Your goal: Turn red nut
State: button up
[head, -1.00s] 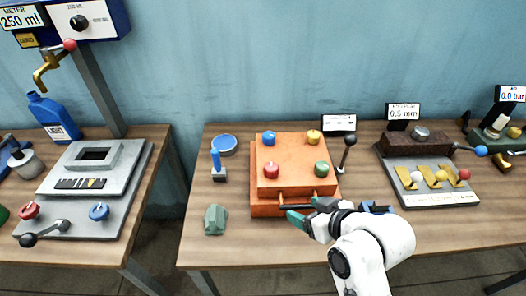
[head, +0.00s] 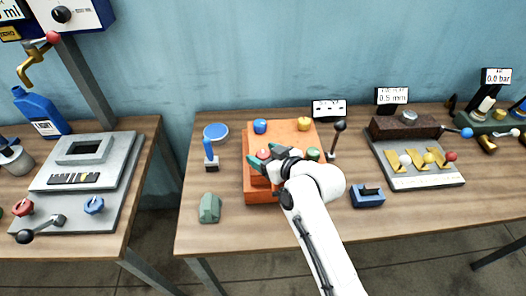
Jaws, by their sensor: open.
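The red nut (head: 263,154) sits on the near left part of the top of the orange box (head: 286,135), partly hidden by my gripper. My gripper (head: 266,160) is open, with its teal fingertips at the red nut, seemingly one on either side. I cannot tell whether they touch it. On the same box are a blue nut (head: 260,126) at the far left, a yellow nut (head: 304,124) at the far right and a green nut (head: 313,154) at the near right. My arm hides much of the box's front.
A black-knobbed lever (head: 339,127) stands right of the box. A blue-handled tool (head: 209,153) and a green block (head: 209,208) lie left of it. A blue block (head: 368,197) is at the right. The wooden table's (head: 420,215) front right is clear.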

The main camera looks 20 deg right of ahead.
jog(key=shift+w+a+f, duration=0.15)
jog(key=shift+w+f, duration=0.05)
jog(key=shift+w, duration=0.2)
jog(key=c, duration=1)
jog(key=shift+o, duration=0.2)
